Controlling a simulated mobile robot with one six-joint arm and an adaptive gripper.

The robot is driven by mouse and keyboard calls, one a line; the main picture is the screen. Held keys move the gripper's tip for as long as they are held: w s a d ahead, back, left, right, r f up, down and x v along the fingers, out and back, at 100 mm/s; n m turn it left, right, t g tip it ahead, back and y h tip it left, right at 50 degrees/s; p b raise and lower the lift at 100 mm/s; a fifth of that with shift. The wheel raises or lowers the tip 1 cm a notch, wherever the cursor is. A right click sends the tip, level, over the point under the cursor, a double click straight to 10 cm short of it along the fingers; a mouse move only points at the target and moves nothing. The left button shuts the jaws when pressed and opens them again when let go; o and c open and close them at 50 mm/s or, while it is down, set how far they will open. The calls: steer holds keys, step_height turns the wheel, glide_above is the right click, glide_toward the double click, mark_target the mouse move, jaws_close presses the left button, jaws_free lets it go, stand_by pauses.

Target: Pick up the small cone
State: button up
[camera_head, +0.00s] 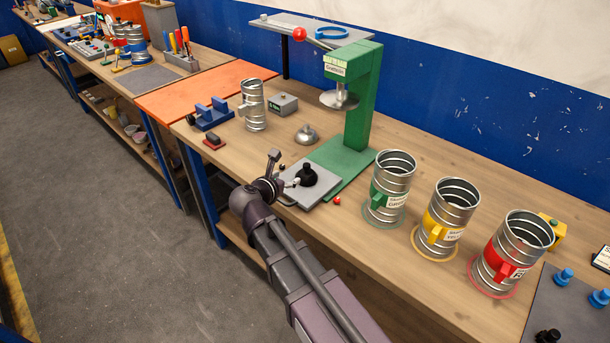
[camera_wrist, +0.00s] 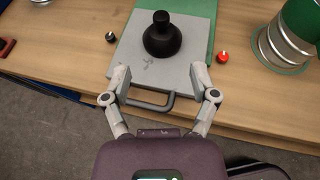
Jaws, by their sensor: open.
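A black cone-shaped piece (camera_head: 306,176) with a knob on top stands upright on a grey plate (camera_head: 292,193) with a front handle. In the wrist view the black piece (camera_wrist: 161,40) is ahead of my gripper (camera_wrist: 160,78), roughly centred between its fingers. My gripper (camera_head: 281,170) is open, with nothing between the fingertips; they are apart from the black piece, over the plate's handle side. A silver cone-shaped piece (camera_head: 306,134) with a knob stands farther back on the bench. I cannot tell by label which one is the small cone.
A green press (camera_head: 362,100) rises behind the plate. Silver duct cylinders with green (camera_head: 391,185), yellow (camera_head: 445,215) and red (camera_head: 510,250) labels stand to the right. A small red ball-like knob (camera_wrist: 222,57) lies right of the plate, a small black one (camera_wrist: 110,37) left.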

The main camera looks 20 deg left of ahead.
mark_target(305, 167)
steer(key=b+x, duration=0.2)
steer(key=x, duration=0.5)
steer(key=shift+f+b, duration=0.1)
steer(key=shift+b, duration=0.3)
steer(key=shift+w+d+f, duration=0.1)
steer(key=shift+w+f, duration=0.05)
steer(key=shift+w, duration=0.5)
steer(key=shift+b+x, duration=1.15)
steer(key=shift+x, duration=1.55)
steer(key=shift+d, duration=0.1)
jaws_close()
